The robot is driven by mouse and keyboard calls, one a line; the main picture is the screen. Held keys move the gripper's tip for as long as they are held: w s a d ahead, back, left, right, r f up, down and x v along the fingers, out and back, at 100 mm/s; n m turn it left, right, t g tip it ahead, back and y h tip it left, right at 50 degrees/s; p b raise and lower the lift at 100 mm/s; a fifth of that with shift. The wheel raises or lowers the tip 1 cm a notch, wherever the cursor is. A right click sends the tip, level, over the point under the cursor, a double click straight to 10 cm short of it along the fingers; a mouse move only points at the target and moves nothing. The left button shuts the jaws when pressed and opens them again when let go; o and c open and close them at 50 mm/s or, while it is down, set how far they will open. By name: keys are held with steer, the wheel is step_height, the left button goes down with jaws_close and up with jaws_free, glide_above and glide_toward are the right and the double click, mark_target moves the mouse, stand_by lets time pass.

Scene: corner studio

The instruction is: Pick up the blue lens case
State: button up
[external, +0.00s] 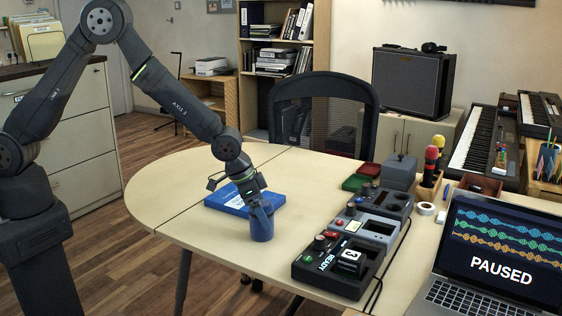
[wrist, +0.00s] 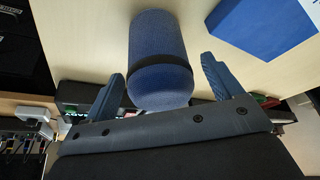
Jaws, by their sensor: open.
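The blue lens case (external: 262,222) stands upright on the pale wooden table (external: 170,192). It is a blue cylinder with a dark band around it, and it fills the centre of the wrist view (wrist: 160,50). My gripper (external: 258,203) is at the upper part of the case in the external view. In the wrist view my gripper (wrist: 163,82) is open, with one finger on each side of the case. Gaps show between the case and both fingers.
A flat blue box (external: 240,198) lies just behind the case; it also shows in the wrist view (wrist: 262,25). Dark control boxes (external: 338,262) stand to the right, with a laptop (external: 500,250) beyond. The table's left side is clear.

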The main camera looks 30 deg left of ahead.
steer(key=shift+x, duration=1.15)
steer(key=c, duration=1.2)
steer(key=shift+c, duration=0.3)
steer(key=shift+d+r, duration=0.1)
steer(key=shift+r, duration=0.05)
